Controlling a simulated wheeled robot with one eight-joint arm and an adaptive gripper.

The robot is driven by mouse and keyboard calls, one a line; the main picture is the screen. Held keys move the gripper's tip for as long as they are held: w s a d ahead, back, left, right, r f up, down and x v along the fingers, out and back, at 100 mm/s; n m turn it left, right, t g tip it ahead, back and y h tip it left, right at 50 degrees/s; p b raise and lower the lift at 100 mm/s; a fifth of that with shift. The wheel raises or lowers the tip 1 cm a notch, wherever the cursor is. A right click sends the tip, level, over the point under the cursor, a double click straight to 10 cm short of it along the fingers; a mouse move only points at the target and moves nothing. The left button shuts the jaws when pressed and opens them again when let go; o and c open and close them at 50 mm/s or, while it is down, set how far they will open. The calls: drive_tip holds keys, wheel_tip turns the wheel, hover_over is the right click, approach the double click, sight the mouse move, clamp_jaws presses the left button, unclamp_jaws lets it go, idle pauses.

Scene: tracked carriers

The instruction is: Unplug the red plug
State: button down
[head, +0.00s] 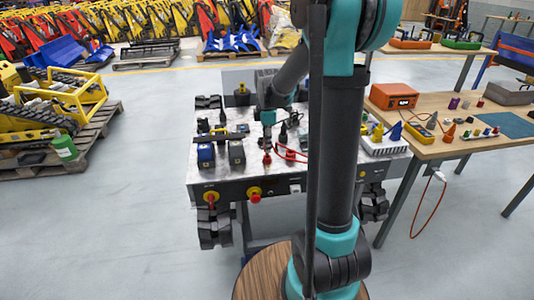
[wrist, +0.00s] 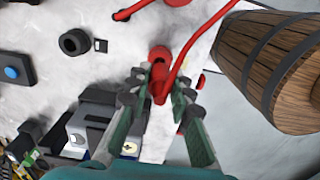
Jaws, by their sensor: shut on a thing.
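The red plug (wrist: 159,88) is between the two fingertips of my gripper (wrist: 160,84) in the wrist view, and the fingers are shut on it. A round red part (wrist: 159,54) lies right at the plug's far end; I cannot tell whether the plug is seated in it. A red cable (wrist: 190,42) runs up and away from the plug. In the head view my gripper (head: 267,140) points down at the grey carrier top (head: 219,180), with a small red piece just below it. The red cable (head: 289,154) also shows there, partly behind my arm.
Blue and black battery-like blocks (head: 205,154) stand left of my gripper. Red buttons (head: 254,194) sit on the carrier's front edge. A wooden barrel-like thing (wrist: 270,62) fills the right of the wrist view.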

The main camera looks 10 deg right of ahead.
drive_tip(key=shift+r, duration=0.15)
drive_tip(key=shift+r, duration=1.6)
drive_tip(key=c, duration=1.9)
unclamp_jaws()
clamp_jaws()
